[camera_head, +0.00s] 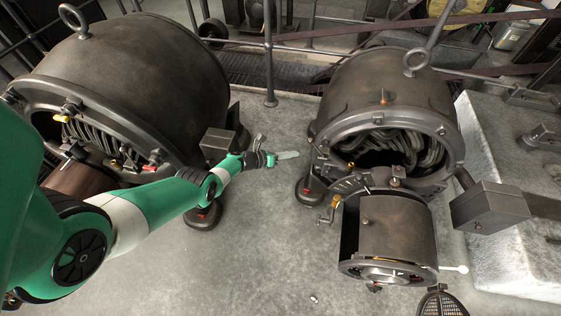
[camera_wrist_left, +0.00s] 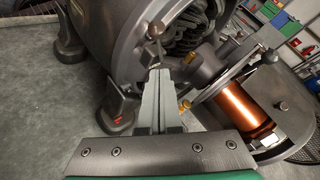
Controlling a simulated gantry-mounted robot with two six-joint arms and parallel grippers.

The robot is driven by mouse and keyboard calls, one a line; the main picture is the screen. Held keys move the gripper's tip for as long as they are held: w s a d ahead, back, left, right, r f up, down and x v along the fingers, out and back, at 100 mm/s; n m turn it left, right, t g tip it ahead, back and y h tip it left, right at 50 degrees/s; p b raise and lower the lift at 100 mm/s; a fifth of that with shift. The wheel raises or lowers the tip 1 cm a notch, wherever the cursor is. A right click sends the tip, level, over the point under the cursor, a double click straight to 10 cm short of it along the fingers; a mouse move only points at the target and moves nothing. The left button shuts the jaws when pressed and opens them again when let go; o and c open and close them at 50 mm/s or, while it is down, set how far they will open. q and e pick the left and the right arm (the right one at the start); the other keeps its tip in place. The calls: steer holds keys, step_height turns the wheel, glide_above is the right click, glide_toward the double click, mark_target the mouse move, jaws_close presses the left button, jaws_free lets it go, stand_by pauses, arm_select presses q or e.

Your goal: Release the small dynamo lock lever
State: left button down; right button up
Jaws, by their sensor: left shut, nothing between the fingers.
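The small dynamo (camera_head: 385,95) stands right of centre in the head view, a dark metal drum with its front open on grey coils. A thin metal lever with a round knob (camera_wrist_left: 154,29) stands at the left of its front rim in the left wrist view. I take it for the lock lever. My left gripper (camera_head: 296,155) points right toward that rim, fingers together with nothing between them. In the left wrist view its fingertips (camera_wrist_left: 160,72) are just below the knob and overlap the lever's lower part. I cannot tell whether they touch it. My right gripper is not in view.
The large dynamo (camera_head: 140,85) stands at the left, behind my left arm. A cylindrical part (camera_head: 398,225) sits in front of the small dynamo; its copper winding (camera_wrist_left: 240,107) shows in the wrist view. A brass-fitted crank (camera_head: 331,208) hangs nearby. The floor between the dynamos is mostly clear.

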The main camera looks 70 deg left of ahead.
arm_select(q)
steer(key=w, duration=0.1)
steer(key=w+a+b, duration=0.1)
steer(key=w, duration=0.1)
steer(key=w+a+r+b, duration=0.1)
steer(key=w, duration=0.1)
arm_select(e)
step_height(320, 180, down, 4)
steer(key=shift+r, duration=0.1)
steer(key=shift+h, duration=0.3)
